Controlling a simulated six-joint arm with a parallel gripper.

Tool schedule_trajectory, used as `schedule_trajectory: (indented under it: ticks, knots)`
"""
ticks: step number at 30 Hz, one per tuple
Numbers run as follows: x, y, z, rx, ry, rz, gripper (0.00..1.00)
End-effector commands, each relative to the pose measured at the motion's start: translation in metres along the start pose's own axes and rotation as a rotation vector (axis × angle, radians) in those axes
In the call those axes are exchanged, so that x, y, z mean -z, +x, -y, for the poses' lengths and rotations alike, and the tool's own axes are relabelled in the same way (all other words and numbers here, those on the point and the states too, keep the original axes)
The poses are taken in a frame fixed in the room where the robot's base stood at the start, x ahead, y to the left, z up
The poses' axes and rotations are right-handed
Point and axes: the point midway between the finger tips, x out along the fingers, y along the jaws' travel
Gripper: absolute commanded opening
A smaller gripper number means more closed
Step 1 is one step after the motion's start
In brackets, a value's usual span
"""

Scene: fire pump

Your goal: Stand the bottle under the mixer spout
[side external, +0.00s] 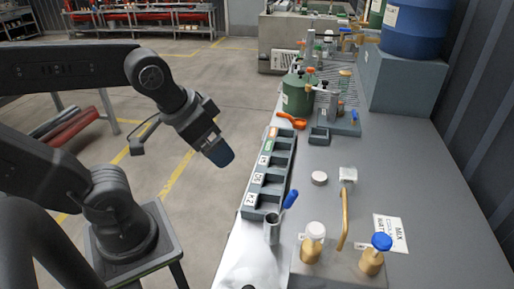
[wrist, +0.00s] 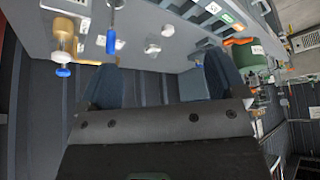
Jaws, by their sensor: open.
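The mixer spout (side external: 344,222) is a curved brass pipe at the front of the grey bench, with a white-topped tap (side external: 313,240) and a blue-topped tap (side external: 378,252) by it. A small white round piece (side external: 319,178) stands left of the spout's far end; I cannot tell whether it is the bottle. No other bottle is clearly identifiable. My gripper (side external: 218,152) hangs left of the bench tray, apart from everything. In the wrist view my gripper (wrist: 162,82) has its dark blue fingers spread with nothing held between them.
A grey compartment tray (side external: 249,192) with labels runs along the bench's left edge. A metal cup (side external: 272,229) with a blue-handled tool is at its near end. A green canister (side external: 297,95), orange item (side external: 291,121) and blue drum (side external: 414,30) are farther back. The bench right of the spout is mostly clear.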

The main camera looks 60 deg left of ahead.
Motion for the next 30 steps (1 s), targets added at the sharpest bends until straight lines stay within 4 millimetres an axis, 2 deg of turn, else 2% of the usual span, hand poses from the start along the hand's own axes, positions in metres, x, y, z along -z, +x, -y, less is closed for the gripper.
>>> schedule_trajectory:
  ticks: [10, 14, 17, 24, 30]
  knots:
    - [0.001, 0.000, 0.000, 0.000, 0.002, 0.000, 0.93]
    - [0.011, 0.008, -0.004, -0.014, 0.009, -0.022, 0.93]
    - [0.034, 0.026, -0.012, -0.040, 0.016, -0.075, 0.93]
    - [0.100, 0.095, -0.041, -0.098, 0.014, -0.283, 0.93]
    - [0.133, 0.156, -0.059, -0.090, -0.001, -0.466, 0.93]
